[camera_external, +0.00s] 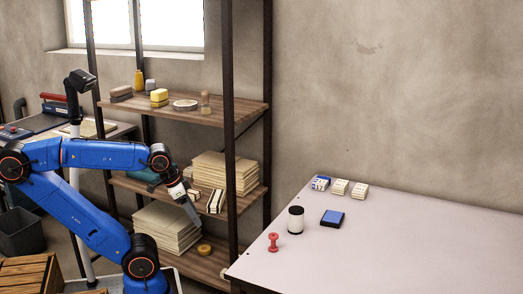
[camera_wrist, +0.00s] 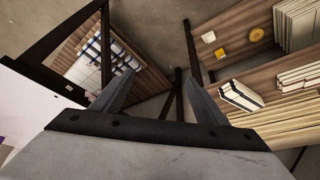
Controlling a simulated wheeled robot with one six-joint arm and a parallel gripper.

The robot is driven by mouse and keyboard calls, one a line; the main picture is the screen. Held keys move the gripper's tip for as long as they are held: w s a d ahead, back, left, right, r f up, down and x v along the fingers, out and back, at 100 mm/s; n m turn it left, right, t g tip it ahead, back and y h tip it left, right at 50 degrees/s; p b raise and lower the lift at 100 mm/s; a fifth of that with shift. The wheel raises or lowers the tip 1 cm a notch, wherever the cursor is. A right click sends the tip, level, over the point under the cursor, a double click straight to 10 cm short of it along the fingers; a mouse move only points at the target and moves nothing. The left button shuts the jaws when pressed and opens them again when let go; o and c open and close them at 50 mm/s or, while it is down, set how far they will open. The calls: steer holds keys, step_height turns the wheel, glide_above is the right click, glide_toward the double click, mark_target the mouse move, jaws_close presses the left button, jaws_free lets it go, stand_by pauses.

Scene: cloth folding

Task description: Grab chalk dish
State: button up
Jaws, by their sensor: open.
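A small, pale round dish (camera_external: 186,104), which looks like the chalk dish, sits on the upper wooden shelf in the external view. It stands between a yellow block and a brown upright object. My gripper (camera_external: 190,211) is well below it, pointing down in front of the middle shelf. In the wrist view my gripper (camera_wrist: 160,98) has its two fingers spread, with nothing between them. I cannot make out the pale dish for certain in the wrist view.
Dark posts (camera_external: 229,130) frame the rack. The pale table (camera_external: 400,245) at right holds small objects.

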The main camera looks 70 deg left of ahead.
steer(key=o, duration=0.7)
steer(key=w+d+r+m+g+h, duration=0.15)
steer(key=w+r, duration=0.35)
steer(key=w, duration=0.6)
steer(key=w+d+r+m, duration=0.25)
steer(key=w+r, duration=0.35)
steer(key=w, duration=0.5)
steer(key=w+d+r+m, duration=0.25)
steer(key=w+r, duration=0.25)
steer(key=w, duration=0.5)
steer(key=m, duration=0.2)
glide_above(333, 216)
steer(key=s+a, duration=0.1)
steer(key=s, duration=0.1)
steer(key=shift+g+h, duration=0.35)
steer(key=f, duration=1)
steer(key=shift+s+a+f, duration=0.1)
steer(key=shift+a+f, duration=0.1)
steer(key=shift+f, duration=0.15)
steer(key=shift+x, duration=3)
